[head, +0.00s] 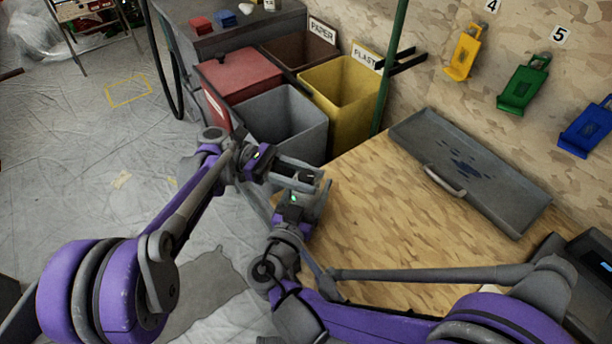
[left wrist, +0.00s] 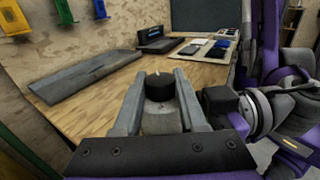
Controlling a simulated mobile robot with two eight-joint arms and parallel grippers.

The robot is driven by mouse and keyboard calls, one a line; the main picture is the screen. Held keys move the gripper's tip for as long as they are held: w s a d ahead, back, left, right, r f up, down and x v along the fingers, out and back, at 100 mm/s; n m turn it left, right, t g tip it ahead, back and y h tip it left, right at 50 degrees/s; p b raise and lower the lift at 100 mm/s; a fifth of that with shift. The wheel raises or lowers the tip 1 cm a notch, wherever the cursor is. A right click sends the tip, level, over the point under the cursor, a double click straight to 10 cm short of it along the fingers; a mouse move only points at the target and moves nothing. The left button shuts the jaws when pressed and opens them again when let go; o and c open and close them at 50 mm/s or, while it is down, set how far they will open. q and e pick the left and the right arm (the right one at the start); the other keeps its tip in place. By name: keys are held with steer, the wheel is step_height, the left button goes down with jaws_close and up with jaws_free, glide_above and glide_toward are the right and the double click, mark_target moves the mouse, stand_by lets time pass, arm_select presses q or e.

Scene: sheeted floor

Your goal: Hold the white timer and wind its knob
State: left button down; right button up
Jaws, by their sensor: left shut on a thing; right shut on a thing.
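The timer shows in the left wrist view as a pale, whitish body (left wrist: 162,120) with a black round knob (left wrist: 160,90) on top, bearing a light mark. It sits between the two grey fingers of my left gripper (left wrist: 160,82), which is shut on it. In the head view, my left gripper (head: 306,176) and my right gripper (head: 316,202) meet close together at the wooden table's left edge. The right gripper is shut too, but its contact with the timer is hidden. In the head view the fingers hide most of the timer.
The wooden table (head: 400,205) bears a grey tray (head: 490,183) at the back and a dark device (head: 585,265) at right. Grey (head: 285,115), yellow (head: 345,90) and red-lidded (head: 240,75) bins stand just beyond the grippers. A green post (head: 388,70) rises near the table corner.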

mark_target(306, 175)
arm_select(q)
steer(key=shift+c, duration=2.2)
jaws_free()
step_height(306, 175, up, 10)
steer(key=shift+r, duration=0.1)
